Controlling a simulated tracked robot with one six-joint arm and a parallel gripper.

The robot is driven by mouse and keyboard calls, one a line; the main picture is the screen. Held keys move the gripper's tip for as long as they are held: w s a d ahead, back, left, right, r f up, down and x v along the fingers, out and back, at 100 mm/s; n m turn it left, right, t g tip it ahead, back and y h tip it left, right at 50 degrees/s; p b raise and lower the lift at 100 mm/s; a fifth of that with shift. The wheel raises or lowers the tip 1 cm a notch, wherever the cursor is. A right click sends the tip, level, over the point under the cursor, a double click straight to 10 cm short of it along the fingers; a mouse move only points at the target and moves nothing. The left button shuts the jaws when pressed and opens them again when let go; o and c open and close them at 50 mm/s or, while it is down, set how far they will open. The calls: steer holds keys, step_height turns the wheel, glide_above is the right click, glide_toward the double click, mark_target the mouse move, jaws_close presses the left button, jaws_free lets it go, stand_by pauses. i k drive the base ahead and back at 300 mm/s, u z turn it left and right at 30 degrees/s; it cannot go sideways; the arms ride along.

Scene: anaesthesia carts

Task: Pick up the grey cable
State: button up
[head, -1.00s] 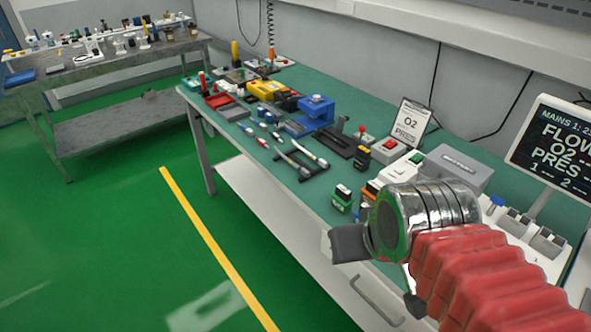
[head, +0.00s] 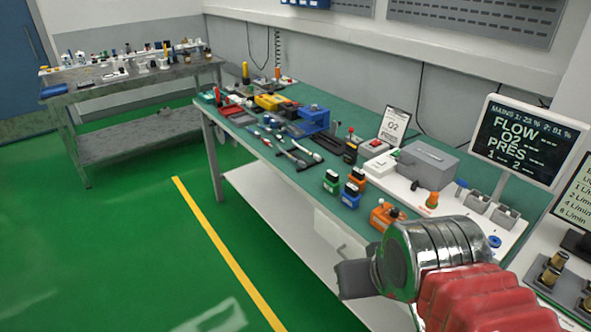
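I cannot pick out a grey cable for certain. Two slim pale grey lengths (head: 304,150) lie on a dark rack in the middle of the green-topped bench (head: 345,222), too small to identify. Thin dark cables hang on the wall behind. My gripper (head: 357,279) is at the lower right, in front of the bench's front edge and well short of those pale lengths. One dark finger shows at its left; the silver wrist hides most of the rest, so its opening is unclear. I see nothing held.
Small coloured blocks, a blue device (head: 315,119) and a grey box (head: 428,164) crowd the bench. A monitor (head: 527,140) stands at the right. A second grey bench (head: 130,84) is at the back left. The green floor at the left is clear.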

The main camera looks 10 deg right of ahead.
mark_target(302, 164)
steer(key=k, duration=0.45)
steer(key=u, duration=0.55)
steer(key=i, duration=1)
steer(key=u, duration=0.4)
steer(key=i, duration=1.4)
steer(key=z, duration=0.95)
steer(key=i, duration=0.5)
steer(key=z, duration=0.25)
